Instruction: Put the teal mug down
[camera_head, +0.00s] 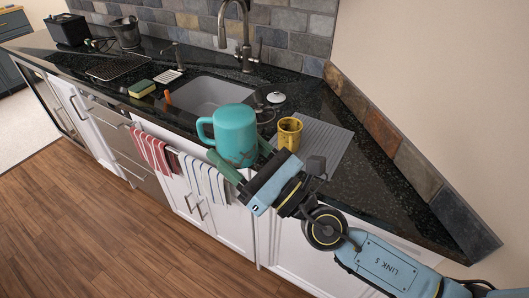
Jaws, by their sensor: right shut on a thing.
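The teal mug (237,134) is in the middle of the head view, upright, with its handle toward the left. My right gripper (243,162) is shut on the mug from the front right, low on its body. The mug appears in front of the sink's near edge; I cannot tell whether its base touches anything, because the gripper hides part of it. My left gripper is not in view.
A yellow mug (289,133) stands on a grey ribbed mat (331,144) right of the sink (215,92). The black counter (385,195) is clear at the right.

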